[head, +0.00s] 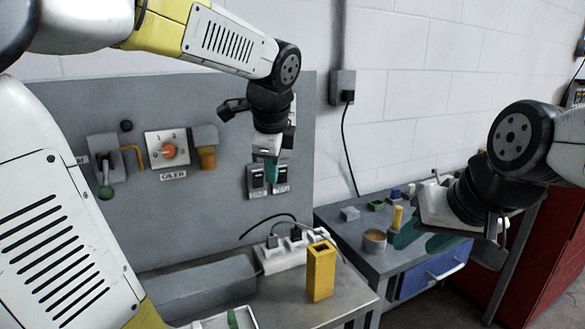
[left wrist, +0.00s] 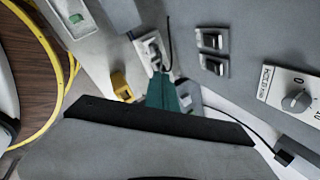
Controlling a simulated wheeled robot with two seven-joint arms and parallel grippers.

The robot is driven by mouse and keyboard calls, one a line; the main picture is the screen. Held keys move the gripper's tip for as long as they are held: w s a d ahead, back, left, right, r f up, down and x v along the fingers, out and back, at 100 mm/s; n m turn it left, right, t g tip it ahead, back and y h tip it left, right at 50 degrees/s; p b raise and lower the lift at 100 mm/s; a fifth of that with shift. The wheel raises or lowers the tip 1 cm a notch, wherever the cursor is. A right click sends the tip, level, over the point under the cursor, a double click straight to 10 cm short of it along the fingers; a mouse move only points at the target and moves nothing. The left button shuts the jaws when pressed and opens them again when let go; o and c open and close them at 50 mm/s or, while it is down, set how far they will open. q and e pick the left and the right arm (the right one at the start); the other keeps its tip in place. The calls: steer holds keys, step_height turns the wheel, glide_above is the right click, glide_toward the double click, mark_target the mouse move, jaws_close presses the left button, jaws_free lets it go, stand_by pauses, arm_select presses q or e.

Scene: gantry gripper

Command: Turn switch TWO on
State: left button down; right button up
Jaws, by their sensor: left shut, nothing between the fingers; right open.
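Two rocker switches are side by side on the grey panel in the head view, a left switch (head: 256,181) and a right switch (head: 284,178). In the left wrist view they show as two switches, an upper one (left wrist: 212,39) and a lower one (left wrist: 215,65). Their labels are too small to read, so I cannot tell which is TWO or how each is set. My left gripper (head: 271,174) is shut and empty, green fingertips down, in front of the switch pair; the fingers (left wrist: 163,93) show apart from both switches in the left wrist view. My right gripper (head: 424,238) is open and empty.
A power strip (head: 283,262) and yellow box (head: 321,271) stand below. A side bench (head: 345,235) holds a cup (head: 374,241) and small blocks.

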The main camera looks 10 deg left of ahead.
mark_target(284, 167)
arm_select(q)
steer(key=w+d+m+y, duration=0.2)
steer(key=w+d+m, duration=0.2)
steer(key=w+m, duration=0.7)
steer(key=shift+w+d+r+t, duration=0.2)
steer(key=shift+r+t, duration=0.1)
steer(key=shift+r, duration=0.1)
steer(key=x, duration=0.3)
steer(key=w+a+x, duration=0.1)
steer(key=x, duration=0.3)
steer(key=r+x, duration=0.1)
steer(key=x, duration=0.2)
steer(key=shift+w+a+f, duration=0.15)
steer(key=shift+w+a, duration=0.15)
steer(key=shift+w, duration=0.05)
steer(key=shift+w+a+r, duration=0.25)
steer(key=shift+w+a, duration=0.15)
steer(key=shift+w, duration=0.2)
